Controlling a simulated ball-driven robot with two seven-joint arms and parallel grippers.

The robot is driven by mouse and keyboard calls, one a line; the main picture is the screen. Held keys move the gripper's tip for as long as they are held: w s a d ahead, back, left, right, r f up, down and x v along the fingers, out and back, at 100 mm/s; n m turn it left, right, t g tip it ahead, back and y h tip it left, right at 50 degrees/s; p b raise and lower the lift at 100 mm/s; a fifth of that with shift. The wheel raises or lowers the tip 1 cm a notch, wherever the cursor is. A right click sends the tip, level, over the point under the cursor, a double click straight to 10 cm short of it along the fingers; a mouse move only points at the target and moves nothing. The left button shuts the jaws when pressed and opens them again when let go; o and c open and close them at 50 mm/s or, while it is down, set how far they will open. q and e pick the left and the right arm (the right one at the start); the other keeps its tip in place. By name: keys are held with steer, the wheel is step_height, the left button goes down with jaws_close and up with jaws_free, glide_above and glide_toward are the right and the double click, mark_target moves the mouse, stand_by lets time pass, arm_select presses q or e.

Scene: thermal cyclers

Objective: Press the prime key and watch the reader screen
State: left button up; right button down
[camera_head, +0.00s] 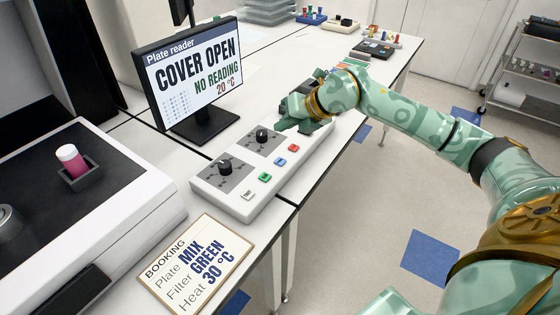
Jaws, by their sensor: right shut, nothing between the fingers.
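The reader screen (195,72) stands upright at the back left and reads "Plate reader, COVER OPEN, NO READING, 20 °C". A white control box (218,189) lies on the bench in front of it. The box has two black knobs and a row of small keys: a white key (247,194), a green key (265,177), a blue key (280,161) and a red key (294,148). The key labels are too small to read, so I cannot tell which is prime. My right gripper (294,126) is shut and empty over the box's far part, beyond the red key. My left gripper is out of view.
A booking card (205,262) reads "Plate MIX, Filter GREEN, Heat 30 °C". At left, a machine (125,215) holds a pink, white-capped vial (70,160) in a dark socket. More devices stand at the far bench end. The floor at right is open, with a shelf cart (525,70) behind.

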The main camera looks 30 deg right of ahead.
steer(key=b, duration=0.5)
glide_above(284, 162)
step_height(284, 162, down, 7)
steer(key=shift+r, duration=0.1)
steer(key=shift+f+b, duration=0.3)
steer(key=shift+f, duration=0.55)
steer(key=shift+f, duration=0.15)
stand_by(0.8)
steer(key=shift+f, duration=0.25)
steer(key=shift+s+f, duration=0.1)
steer(key=shift+f, duration=0.3)
stand_by(0.6)
steer(key=shift+r+p, duration=0.45)
steer(key=shift+r, duration=0.4)
